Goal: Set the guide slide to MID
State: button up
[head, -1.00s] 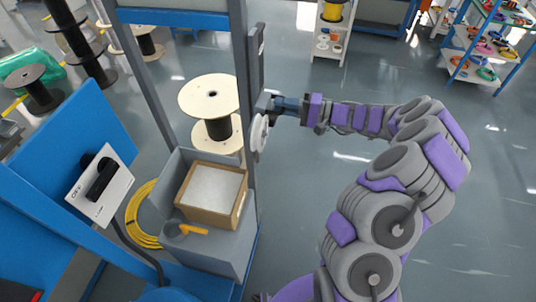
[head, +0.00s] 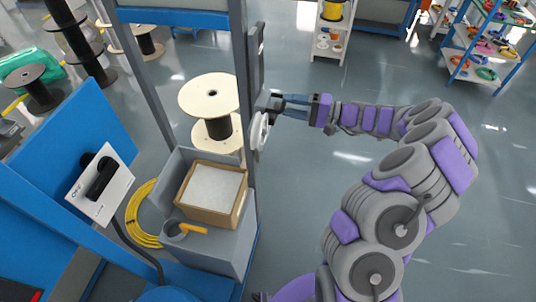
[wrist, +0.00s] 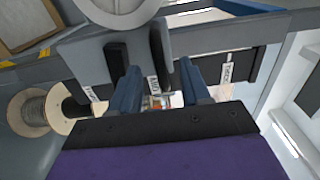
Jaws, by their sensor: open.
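The guide panel is edge-on on the grey post (head: 250,95) in the head view. In the wrist view its dark slot strip (wrist: 205,68) runs across a grey plate with a left label (wrist: 92,93), a MID label (wrist: 153,84) and a right label (wrist: 227,70). My gripper (head: 278,104) is open just right of the post; its blue fingers also show in the wrist view (wrist: 158,88). The MID label shows between the fingers. An upright dark piece (wrist: 162,55) stands beside MID; whether it is the slide's handle or a fingertip pad, I cannot tell.
A pale round disc (head: 259,131) sits on the post just below my gripper. A box (head: 212,193) stands in a grey tray left of the post. A wooden spool (head: 210,95) stands behind.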

jog(key=shift+v, duration=2.8)
